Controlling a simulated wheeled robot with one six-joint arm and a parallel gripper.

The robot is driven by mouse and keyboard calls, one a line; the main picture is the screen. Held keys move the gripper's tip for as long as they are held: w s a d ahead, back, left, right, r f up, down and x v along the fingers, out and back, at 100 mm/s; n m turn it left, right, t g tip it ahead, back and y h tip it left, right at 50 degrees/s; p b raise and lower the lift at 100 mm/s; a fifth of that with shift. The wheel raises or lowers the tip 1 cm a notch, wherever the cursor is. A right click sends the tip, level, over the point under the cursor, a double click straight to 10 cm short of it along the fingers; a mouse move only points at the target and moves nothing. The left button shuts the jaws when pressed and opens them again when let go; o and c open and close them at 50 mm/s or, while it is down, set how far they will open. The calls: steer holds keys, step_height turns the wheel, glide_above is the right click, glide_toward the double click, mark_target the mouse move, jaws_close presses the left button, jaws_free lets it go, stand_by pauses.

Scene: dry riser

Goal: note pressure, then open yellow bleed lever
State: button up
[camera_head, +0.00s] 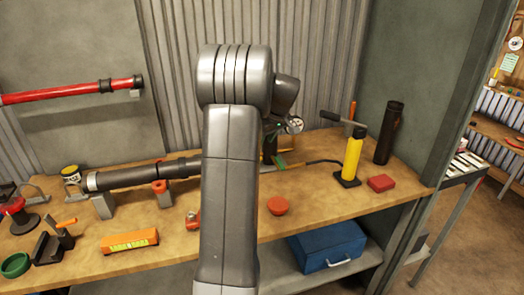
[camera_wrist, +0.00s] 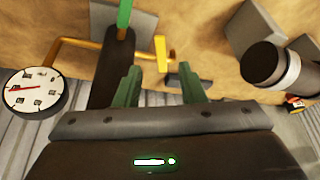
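A round white pressure gauge (camera_wrist: 32,92) with a dark rim is at the left of the wrist view. Its red needle lies nearly level across the face; the markings are too small to read. In the head view the gauge (camera_head: 295,125) shows small, beside my arm. A bent yellow bar (camera_wrist: 82,45), seemingly the bleed lever, crosses the upper middle of the wrist view, passing a dark bar with a green end (camera_wrist: 125,14). My gripper (camera_wrist: 161,80) is open, its two green fingers apart. The lever's right end is near the fingers; I cannot tell whether they touch.
A long black pipe (camera_head: 135,175) lies on supports on the wooden bench. A yellow hand pump (camera_head: 353,158), red block (camera_head: 381,183) and black cylinder (camera_head: 389,132) stand right. An orange level (camera_head: 130,241) lies front left. A blue toolbox (camera_head: 328,246) sits below. My arm blocks the middle.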

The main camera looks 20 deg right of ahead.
steer(key=v, duration=0.6)
steer(key=shift+c, duration=1.2)
steer(key=shift+a+f+b, duration=0.15)
steer(key=shift+f+b, duration=0.1)
steer(key=shift+b, duration=0.1)
steer(key=c, duration=0.4)
steer(key=a+f+h+b, duration=0.1)
steer(key=f, duration=0.1)
steer(key=s+a+f+m+h+b, duration=0.1)
steer(key=a+f+h, duration=0.1)
steer(key=shift+s+a+t+h+b, duration=0.15)
steer(key=shift+t+h+b, duration=0.15)
steer(key=shift+b, duration=0.1)
jaws_close()
steer(key=a+f+t+h+b, duration=0.1)
steer(key=a+t+h+b, duration=0.1)
steer(key=a, duration=0.3)
steer(key=x, duration=1)
steer(key=shift+s+f+p, duration=0.15)
steer(key=shift+s+p, duration=0.1)
steer(key=shift+p, duration=0.15)
